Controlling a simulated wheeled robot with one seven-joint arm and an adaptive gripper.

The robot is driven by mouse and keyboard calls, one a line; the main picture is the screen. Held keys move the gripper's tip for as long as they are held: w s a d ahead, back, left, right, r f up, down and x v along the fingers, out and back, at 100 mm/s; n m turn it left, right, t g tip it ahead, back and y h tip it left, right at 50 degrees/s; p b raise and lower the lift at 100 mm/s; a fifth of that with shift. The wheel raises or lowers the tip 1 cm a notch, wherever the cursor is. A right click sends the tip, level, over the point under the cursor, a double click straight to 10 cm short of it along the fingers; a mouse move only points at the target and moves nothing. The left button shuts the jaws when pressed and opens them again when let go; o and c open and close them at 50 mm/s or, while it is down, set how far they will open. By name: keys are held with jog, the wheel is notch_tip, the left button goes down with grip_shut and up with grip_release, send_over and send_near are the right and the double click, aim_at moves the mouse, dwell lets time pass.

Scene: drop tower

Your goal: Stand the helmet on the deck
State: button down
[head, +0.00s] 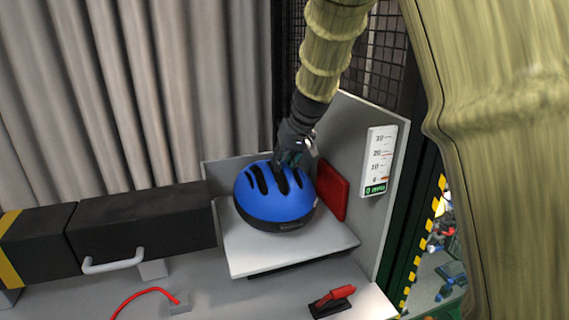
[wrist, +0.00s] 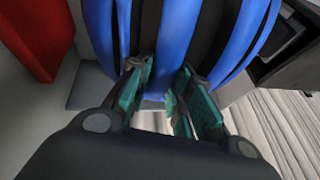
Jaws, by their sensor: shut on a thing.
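A blue helmet (head: 272,203) with black vent slots and a dark lower rim is on the light grey deck (head: 255,258) in the head view, dome up and roughly level. I cannot tell whether its rim bears fully on the deck. My gripper (head: 290,162) reaches down from above to the top of the helmet, at its back right. In the wrist view the green-padded fingers of my gripper (wrist: 165,95) are shut on a blue rib of the helmet (wrist: 100,25) between its vents. The helmet's underside is hidden.
A red pad (head: 332,190) stands against the grey side panel, right of the helmet. A white scale plate (head: 378,160) hangs on that panel. A black drawer box (head: 145,222) is at the left. A red-handled tool (head: 333,300) and a red cable (head: 140,296) lie in front of the deck.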

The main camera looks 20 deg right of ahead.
jog(key=shift+f+b, duration=1.25)
jog(key=shift+f, duration=1.05)
jog(key=c, duration=1.2)
grip_release()
jog(key=v, duration=1.2)
jog(key=shift+w, duration=0.1)
